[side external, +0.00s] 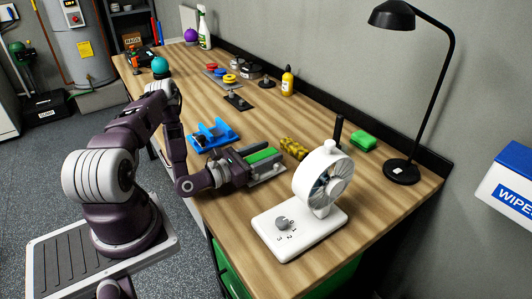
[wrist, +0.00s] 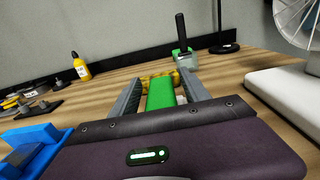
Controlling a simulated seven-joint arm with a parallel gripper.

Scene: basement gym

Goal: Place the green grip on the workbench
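The green grip (wrist: 160,93) lies lengthwise between the two grey fingers of my gripper (wrist: 160,88) in the wrist view. Gaps show on both sides of it, so the fingers look open around it and not pressed on it. In the side view the green grip (side external: 261,155) is low over the wooden workbench (side external: 225,172), with my gripper (side external: 264,162) around it. I cannot tell whether its underside touches the wood.
A white fan (side external: 322,182) stands to the right of my gripper. A blue holder (side external: 214,134) is behind-left. A yellow-black item (side external: 293,147) lies just beyond the fingers. A green block (side external: 363,141), black lamp (side external: 402,172) and yellow bottle (side external: 287,82) stand farther back.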

